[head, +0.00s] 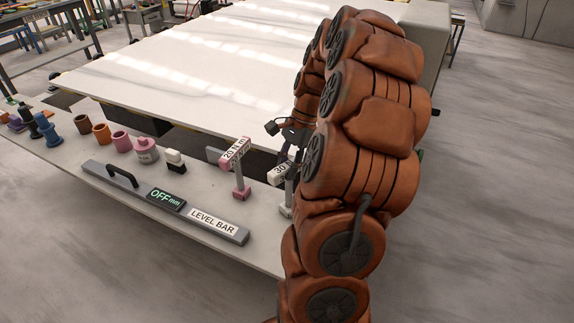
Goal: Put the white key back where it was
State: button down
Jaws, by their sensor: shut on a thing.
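The white key (278,174) is T-shaped, with a crossbar marked "30" and a grey stem. It is upright at the right end of the narrow grey shelf, and its right part is hidden behind my arm. My gripper (287,138) is at the key's upper right, mostly hidden by my arm. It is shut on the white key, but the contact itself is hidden. Whether the key's foot touches the shelf is unclear.
A pink key (235,152) marked "20" stands close left of the white key. A level bar (165,203) lies along the shelf (110,192). Several coloured cups and a pink jar (146,152) stand further left. The large pale slab (190,70) lies behind.

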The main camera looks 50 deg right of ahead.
jog(key=c, duration=0.8)
grip_release()
jog(key=shift+f, duration=0.1)
jog(key=shift+c, duration=0.2)
jog(key=shift+b+v, duration=0.6)
jog(key=shift+v, duration=3.25)
jog(key=s+a+n+g+h, duration=0.25)
jog(key=a+n, duration=0.75)
jog(key=a, duration=1.1)
jog(key=s+a+f+n+h, duration=0.1)
jog(key=s+a+f+n, duration=0.2)
jog(key=s, duration=0.4)
jog(key=s+a+f+n+h, duration=0.1)
jog(key=s+a+f+n, duration=0.2)
jog(key=s+a+n, duration=0.3)
jog(key=shift+s+a, duration=0.25)
jog(key=shift+s, duration=0.55)
